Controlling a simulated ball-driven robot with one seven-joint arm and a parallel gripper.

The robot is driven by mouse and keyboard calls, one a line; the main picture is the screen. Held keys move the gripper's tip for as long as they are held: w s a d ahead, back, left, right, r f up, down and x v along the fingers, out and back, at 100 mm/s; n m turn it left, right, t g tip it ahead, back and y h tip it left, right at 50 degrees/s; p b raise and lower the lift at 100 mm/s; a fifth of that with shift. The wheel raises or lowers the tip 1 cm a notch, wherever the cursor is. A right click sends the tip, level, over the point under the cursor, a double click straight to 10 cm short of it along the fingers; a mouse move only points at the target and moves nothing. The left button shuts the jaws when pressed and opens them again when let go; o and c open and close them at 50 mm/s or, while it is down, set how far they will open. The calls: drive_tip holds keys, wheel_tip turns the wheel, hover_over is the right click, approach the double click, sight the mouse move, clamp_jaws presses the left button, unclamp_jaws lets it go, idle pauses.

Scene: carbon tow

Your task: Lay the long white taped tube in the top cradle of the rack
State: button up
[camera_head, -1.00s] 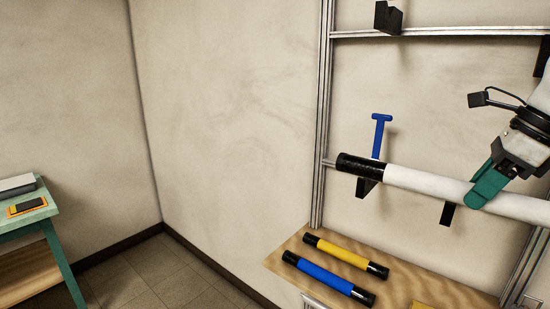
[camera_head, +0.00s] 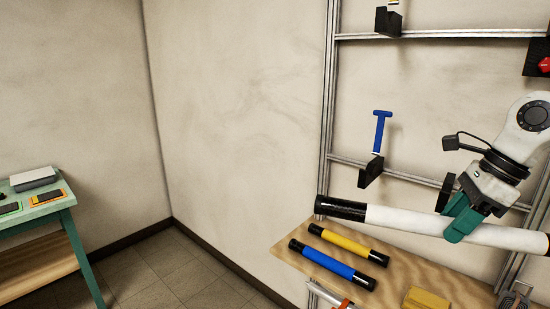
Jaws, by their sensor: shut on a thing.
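The long white tube (camera_head: 405,221) has black tape on its left end and a dark band at its right end, by the picture's edge. My gripper (camera_head: 461,222) has green fingers and is shut around the tube right of its middle. The tube is held nearly level, tilting slightly down to the right, in front of the rack (camera_head: 327,130). A top cradle (camera_head: 388,21) sits on the rack's upper rail, well above the tube. A lower cradle (camera_head: 371,172) on the middle rail is above the tube, apart from it. Another lower cradle (camera_head: 445,192) is partly hidden behind my gripper and the tube.
A blue T-handled tool (camera_head: 380,131) stands at the lower left cradle. A yellow tube (camera_head: 345,239) and a blue tube (camera_head: 330,263) lie on the wooden shelf (camera_head: 420,265) below, near a yellow block (camera_head: 426,299). A green table (camera_head: 50,214) stands far left.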

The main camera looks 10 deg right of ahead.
drive_tip(key=w+a+f+n+g, duration=0.1)
drive_tip(key=a+f+n, duration=0.2)
drive_tip(key=f, duration=0.3)
drive_tip(key=w+a+f+n+g, duration=0.1)
drive_tip(key=a+f+n, duration=0.15)
drive_tip(key=f, duration=0.35)
drive_tip(key=s+a+f+n+g+h, duration=0.1)
drive_tip(key=s+a+f+n, duration=0.2)
drive_tip(key=f, duration=0.7)
drive_tip(key=s+a+f+n+g+h, duration=0.1)
drive_tip(key=s+a+f+n+g, duration=0.1)
drive_tip(key=a+f+n, duration=0.5)
drive_tip(key=s+a+f+n+g+h, duration=0.1)
drive_tip(key=s+a+f+n, duration=0.3)
drive_tip(key=f+n, duration=0.5)
wheel_tip(320, 180, down, 4)
drive_tip(key=shift+s+a+g+h, duration=0.15)
drive_tip(key=shift+a+g+h, duration=0.3)
drive_tip(key=shift+a, duration=0.25)
drive_tip(key=shift+a, duration=0.1)
